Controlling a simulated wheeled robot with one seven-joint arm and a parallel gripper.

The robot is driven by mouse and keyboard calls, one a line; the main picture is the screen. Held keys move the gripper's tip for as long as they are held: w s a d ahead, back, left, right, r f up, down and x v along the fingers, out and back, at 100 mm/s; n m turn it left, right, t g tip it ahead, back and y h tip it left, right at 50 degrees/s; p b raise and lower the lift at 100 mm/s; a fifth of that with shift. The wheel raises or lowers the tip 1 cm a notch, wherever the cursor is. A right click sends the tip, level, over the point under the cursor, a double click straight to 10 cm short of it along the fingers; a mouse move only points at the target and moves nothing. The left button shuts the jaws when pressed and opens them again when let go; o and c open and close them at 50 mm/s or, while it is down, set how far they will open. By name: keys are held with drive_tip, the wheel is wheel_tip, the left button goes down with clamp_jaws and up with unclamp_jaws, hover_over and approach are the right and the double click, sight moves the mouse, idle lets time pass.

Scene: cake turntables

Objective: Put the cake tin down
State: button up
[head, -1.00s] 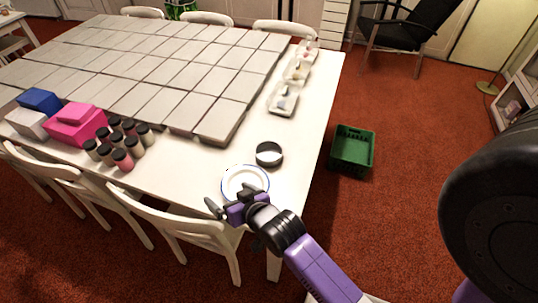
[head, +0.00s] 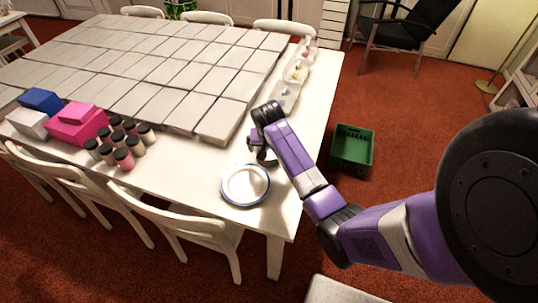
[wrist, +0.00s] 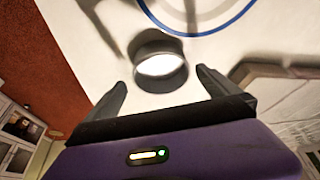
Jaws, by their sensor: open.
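The cake tin (wrist: 160,65) is a small round dark-walled ring in the wrist view, standing on the white table between and just beyond my fingertips. In the wrist view my gripper (wrist: 162,82) is open, with one finger on each side of the tin. I cannot tell whether either finger touches it.
A white plate with a blue rim (head: 245,185) lies near the table corner; its rim also shows in the wrist view (wrist: 215,28). Grey slabs (head: 222,122) stand behind, jars (head: 123,157) to the left. White trays (head: 285,95) line the right edge. A green crate (head: 352,148) is on the floor.

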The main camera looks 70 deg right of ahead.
sight(269, 155)
drive_tip(key=shift+p+x, duration=0.3)
drive_tip(key=shift+x, duration=2.3)
drive_tip(key=shift+w+d, duration=0.1)
drive_tip(key=shift+c, duration=0.2)
drive_tip(key=c, duration=1.3)
drive_tip(key=shift+r, duration=0.15)
